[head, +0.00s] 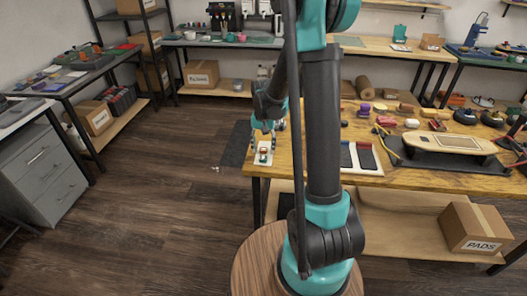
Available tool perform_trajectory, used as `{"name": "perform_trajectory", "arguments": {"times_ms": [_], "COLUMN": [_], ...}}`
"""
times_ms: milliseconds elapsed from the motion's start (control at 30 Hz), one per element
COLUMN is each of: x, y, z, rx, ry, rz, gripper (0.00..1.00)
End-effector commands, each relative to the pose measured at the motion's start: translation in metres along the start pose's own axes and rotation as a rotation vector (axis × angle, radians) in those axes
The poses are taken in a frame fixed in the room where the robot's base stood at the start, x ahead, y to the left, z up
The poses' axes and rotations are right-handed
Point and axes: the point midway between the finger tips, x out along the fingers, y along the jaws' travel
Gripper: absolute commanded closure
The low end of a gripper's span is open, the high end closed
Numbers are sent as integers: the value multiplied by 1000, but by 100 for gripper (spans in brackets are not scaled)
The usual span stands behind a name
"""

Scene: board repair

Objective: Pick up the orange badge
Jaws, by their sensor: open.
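My gripper (266,137) points down at the left end of the wooden workbench (400,178). Its fingers are apart, and it looks small at this distance. Just below it, near the bench's left edge, a white card-like piece (259,161) lies on the top. A small orange-brown spot (264,150) shows on or just above this piece, between or under the fingers. I cannot tell for sure whether it is the orange badge. Whether the fingers touch anything is too small to tell. My arm hides part of the bench.
Right of my arm are two dark-and-white strips (367,158), a skateboard deck (449,143) on a black mat, and several small coloured blocks and wheels. A PADS box (475,229) sits on the lower shelf. The floor (170,210) to the left is mostly clear.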

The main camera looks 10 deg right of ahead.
Motion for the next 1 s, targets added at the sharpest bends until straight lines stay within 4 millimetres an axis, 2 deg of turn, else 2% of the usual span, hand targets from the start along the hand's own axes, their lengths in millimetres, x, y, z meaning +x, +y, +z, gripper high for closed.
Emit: {"name": "perform_trajectory", "arguments": {"times_ms": [267,500,567,1000], "x": [2,2,2,-3], "y": [0,0,0,0], "z": [0,0,0,0], "rx": [0,0,0,0], "ry": [0,0,0,0], "rz": [0,0,0,0], "gripper": [50,79,85,85]}}
